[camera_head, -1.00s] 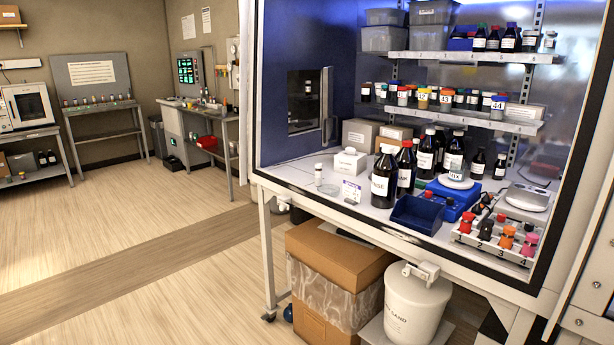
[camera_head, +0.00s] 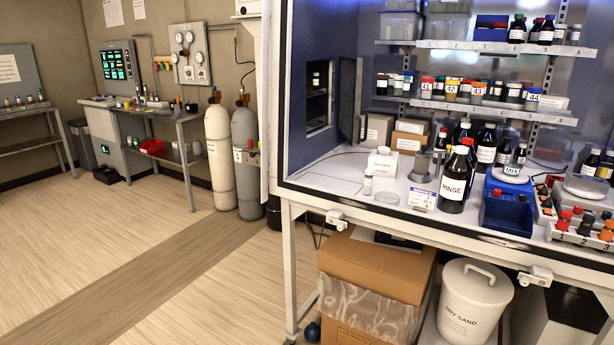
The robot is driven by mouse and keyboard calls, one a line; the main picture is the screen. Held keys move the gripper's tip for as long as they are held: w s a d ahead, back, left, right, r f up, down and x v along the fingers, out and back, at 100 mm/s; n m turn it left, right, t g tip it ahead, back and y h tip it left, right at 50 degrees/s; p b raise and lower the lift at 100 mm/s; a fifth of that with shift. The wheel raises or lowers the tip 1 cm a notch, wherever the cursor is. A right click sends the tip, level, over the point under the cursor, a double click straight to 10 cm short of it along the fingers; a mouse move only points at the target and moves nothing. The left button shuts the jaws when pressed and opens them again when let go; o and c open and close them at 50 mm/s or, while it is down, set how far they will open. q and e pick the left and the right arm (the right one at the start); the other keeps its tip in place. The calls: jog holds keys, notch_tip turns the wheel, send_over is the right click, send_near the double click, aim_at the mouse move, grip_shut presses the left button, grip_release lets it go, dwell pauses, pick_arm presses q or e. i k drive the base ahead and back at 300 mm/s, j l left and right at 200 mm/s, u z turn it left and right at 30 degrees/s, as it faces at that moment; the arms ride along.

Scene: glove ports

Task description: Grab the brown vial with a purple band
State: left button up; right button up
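I cannot make out a brown vial with a purple band in this view. Several small dark vials with coloured caps (camera_head: 393,84) stand on the lower shelf of the glove cabinet, too small to tell their bands. A large brown bottle marked RINSE (camera_head: 455,180) stands upright on the cabinet floor, with other dark bottles behind it. A small white-capped vial (camera_head: 368,182) stands at the left of the cabinet floor. Neither of my grippers is in view.
The cabinet's front frame and bench edge (camera_head: 400,222) stand ahead on the right. Below are a cardboard box (camera_head: 375,270) and a white DRY SAND bin (camera_head: 474,305). Two gas cylinders (camera_head: 220,160) stand by the back wall. The wooden floor at left is clear.

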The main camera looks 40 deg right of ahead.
aim_at(368, 180)
jog(key=i+z, duration=0.3)
jog(key=i, duration=0.15)
jog(key=i+j+z, duration=0.15)
jog(key=i+z, duration=0.15)
jog(key=i+j+z, duration=0.25)
jog(key=i, duration=0.25)
